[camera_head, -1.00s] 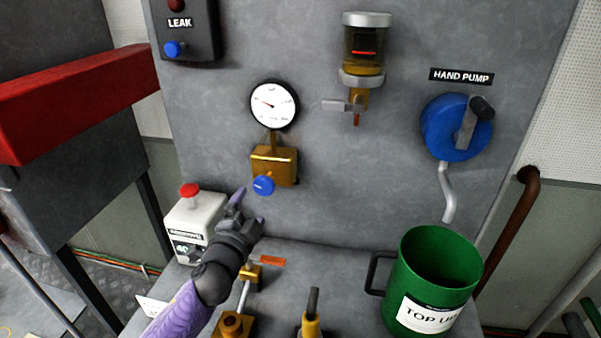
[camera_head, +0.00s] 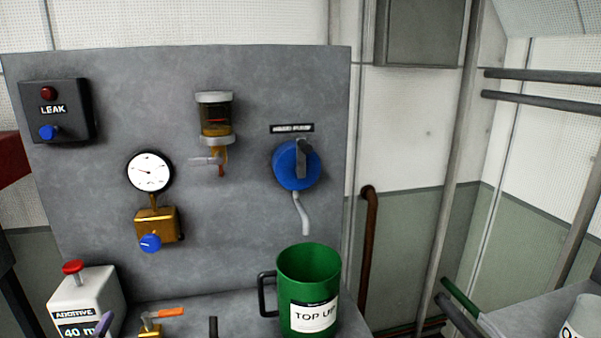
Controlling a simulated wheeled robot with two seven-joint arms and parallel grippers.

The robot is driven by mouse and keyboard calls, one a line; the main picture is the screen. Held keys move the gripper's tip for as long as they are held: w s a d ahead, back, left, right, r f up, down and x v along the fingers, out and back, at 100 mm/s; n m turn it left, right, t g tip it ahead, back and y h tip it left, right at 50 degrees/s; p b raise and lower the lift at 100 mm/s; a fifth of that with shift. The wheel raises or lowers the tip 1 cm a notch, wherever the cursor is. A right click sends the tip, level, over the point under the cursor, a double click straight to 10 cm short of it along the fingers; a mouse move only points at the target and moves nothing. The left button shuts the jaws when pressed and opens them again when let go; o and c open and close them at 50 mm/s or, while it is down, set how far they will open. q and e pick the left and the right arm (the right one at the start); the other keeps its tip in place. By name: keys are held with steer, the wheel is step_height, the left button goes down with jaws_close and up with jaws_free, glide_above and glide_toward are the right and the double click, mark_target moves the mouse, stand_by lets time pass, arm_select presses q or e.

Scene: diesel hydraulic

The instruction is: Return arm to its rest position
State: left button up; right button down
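Only a small purple tip of my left gripper (camera_head: 104,323) shows at the bottom left edge, in front of the white additive box (camera_head: 92,290). The rest of that gripper and its arm are below the frame, so its opening is hidden. My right gripper is not in view. The grey panel (camera_head: 250,235) holds a pressure gauge (camera_head: 150,172) above a brass block (camera_head: 155,222) with a blue knob (camera_head: 150,243). No object is seen in a gripper.
A green TOP UP jug (camera_head: 308,280) stands on the bench under the blue hand pump (camera_head: 296,165) and its spout. An orange-handled valve (camera_head: 165,313) sits left of it. A LEAK box (camera_head: 55,112) and a sight glass (camera_head: 215,115) are on the panel. Pipes stand at right.

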arm_select(q)
steer(key=s+d+f+n+g+h, duration=0.15)
steer(key=s+f+g, duration=0.35)
steer(key=f, duration=0.8)
steer(key=s+d+f+n+g, duration=0.25)
steer(key=s+f, duration=0.45)
steer(key=f, duration=0.6)
steer(key=s+d+f+n+g, duration=0.1)
steer(key=s+f, duration=0.3)
steer(key=s, duration=0.5)
steer(key=s+d+f+n+g+h+b, duration=0.1)
steer(key=s+d+f+g, duration=0.3)
steer(key=s, duration=0.6)
steer(key=s+d+f+n+g+h, duration=0.1)
steer(key=s+d+f+g, duration=0.2)
steer(key=s, duration=0.7)
step_height(320, 180, down, 3)
steer(key=shift+s+d+r+n, duration=0.1)
steer(key=shift+s+d+n, duration=0.15)
steer(key=shift+n, duration=0.15)
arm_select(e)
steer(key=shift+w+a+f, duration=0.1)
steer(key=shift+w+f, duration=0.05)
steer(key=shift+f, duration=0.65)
arm_select(q)
steer(key=shift+a+g+h, duration=0.1)
steer(key=shift+g+h, duration=0.15)
